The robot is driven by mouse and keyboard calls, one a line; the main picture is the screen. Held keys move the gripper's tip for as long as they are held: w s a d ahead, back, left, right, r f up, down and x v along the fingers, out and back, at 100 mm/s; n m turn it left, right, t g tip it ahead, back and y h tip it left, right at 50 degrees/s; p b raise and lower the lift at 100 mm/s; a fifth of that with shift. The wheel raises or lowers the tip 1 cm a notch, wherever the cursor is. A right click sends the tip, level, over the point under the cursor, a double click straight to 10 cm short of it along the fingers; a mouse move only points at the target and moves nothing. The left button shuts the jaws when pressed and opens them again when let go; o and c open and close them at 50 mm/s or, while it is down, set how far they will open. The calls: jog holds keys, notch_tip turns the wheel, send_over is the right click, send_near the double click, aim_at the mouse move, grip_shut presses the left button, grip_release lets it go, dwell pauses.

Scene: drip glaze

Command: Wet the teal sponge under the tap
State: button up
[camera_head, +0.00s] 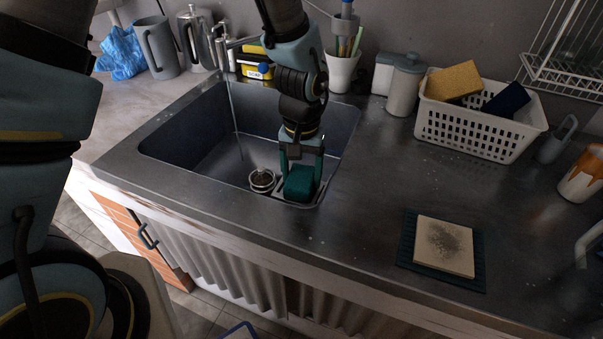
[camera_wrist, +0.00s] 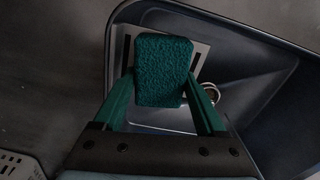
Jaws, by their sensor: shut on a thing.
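The teal sponge (camera_head: 299,183) is a small textured block at the right front corner inside the sink (camera_head: 190,150). My gripper (camera_head: 301,160) is shut on it from above, with a finger on each side. In the wrist view the sponge (camera_wrist: 163,70) sits between the green fingers of my gripper (camera_wrist: 160,95), above a light slotted plate (camera_wrist: 203,58). I cannot tell whether the sponge touches that plate. The tap (camera_head: 222,45) stands at the back left of the sink, and a thin stream of water (camera_head: 235,110) appears to fall from it, to the left of the sponge.
A round metal strainer (camera_head: 262,180) lies on the sink floor left of the sponge. A white basket (camera_head: 480,135) with a yellow sponge (camera_head: 453,82) and a dark one stands at the back right. A tile (camera_head: 444,246) lies on a dark mat. The counter between is clear.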

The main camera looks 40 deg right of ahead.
jog(key=o, duration=1.1)
jog(key=shift+o, duration=0.2)
notch_tip(320, 180, up, 11)
jog(key=b, duration=0.2)
notch_tip(320, 180, up, 6)
jog(key=p, duration=0.5)
send_over(302, 174)
jog(key=shift+a, duration=0.1)
jog(key=shift+f, duration=0.1)
